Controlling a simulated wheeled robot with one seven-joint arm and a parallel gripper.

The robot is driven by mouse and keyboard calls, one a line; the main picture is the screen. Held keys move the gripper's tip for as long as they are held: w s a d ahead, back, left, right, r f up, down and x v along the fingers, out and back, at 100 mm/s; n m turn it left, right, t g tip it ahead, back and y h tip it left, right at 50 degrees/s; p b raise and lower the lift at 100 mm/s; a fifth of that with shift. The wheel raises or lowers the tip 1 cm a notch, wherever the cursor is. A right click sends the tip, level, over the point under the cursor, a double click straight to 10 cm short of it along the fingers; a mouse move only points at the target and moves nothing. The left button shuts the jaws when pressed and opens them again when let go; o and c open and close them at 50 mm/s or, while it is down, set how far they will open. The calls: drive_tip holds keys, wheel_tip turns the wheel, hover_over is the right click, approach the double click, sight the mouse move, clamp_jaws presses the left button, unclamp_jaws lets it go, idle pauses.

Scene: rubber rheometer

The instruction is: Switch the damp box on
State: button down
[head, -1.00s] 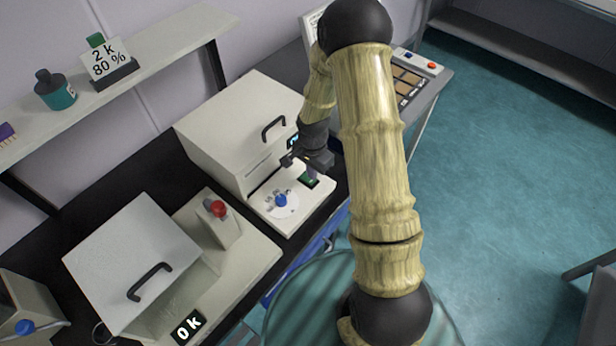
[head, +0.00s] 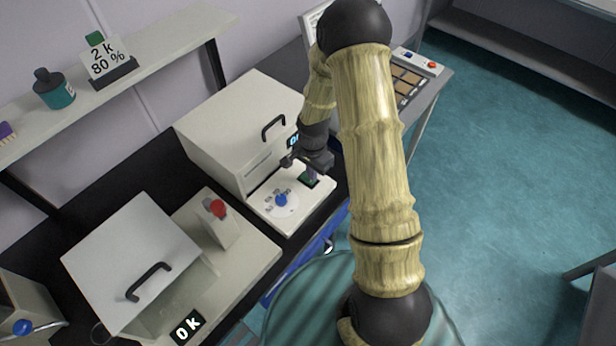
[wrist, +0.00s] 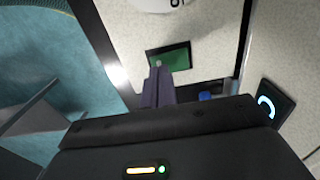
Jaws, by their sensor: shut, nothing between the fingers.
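The damp box (head: 235,125) is a pale box with a black handle, in the middle of the head view. Its front ledge carries a blue dial knob (head: 281,200) and a green switch (head: 314,184) in a dark frame. A small display (head: 292,142) on its front shows cyan characters, partly hidden by my arm. My gripper (head: 312,175) is shut and empty, pointing down at the switch. In the wrist view the shut fingertips (wrist: 158,78) overlap the near edge of the green switch (wrist: 178,58). Whether they touch it, I cannot tell. The display also shows in the wrist view (wrist: 268,108).
A second pale machine with a lid (head: 130,255), a red knob (head: 217,208) and a "0 k" display (head: 187,327) stands at front left. A shelf holds a "2 k 80 %" card (head: 107,62) and a teal bottle (head: 55,90). Open floor lies right.

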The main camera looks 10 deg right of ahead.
drive_tip(key=shift+f+b, duration=0.45)
drive_tip(key=shift+f, duration=0.15)
idle(0.3)
drive_tip(key=shift+r, duration=0.15)
drive_tip(key=shift+r+p, duration=2.6)
drive_tip(key=shift+r, duration=0.8)
drive_tip(key=s+r+n+t, duration=0.2)
drive_tip(key=s+r+n, duration=0.8)
drive_tip(key=s+r, duration=0.4)
wheel_tip(320, 180, up, 5)
drive_tip(key=shift+s+n+t, duration=0.2)
drive_tip(key=shift+n+t, duration=0.1)
drive_tip(key=shift+n, duration=0.1)
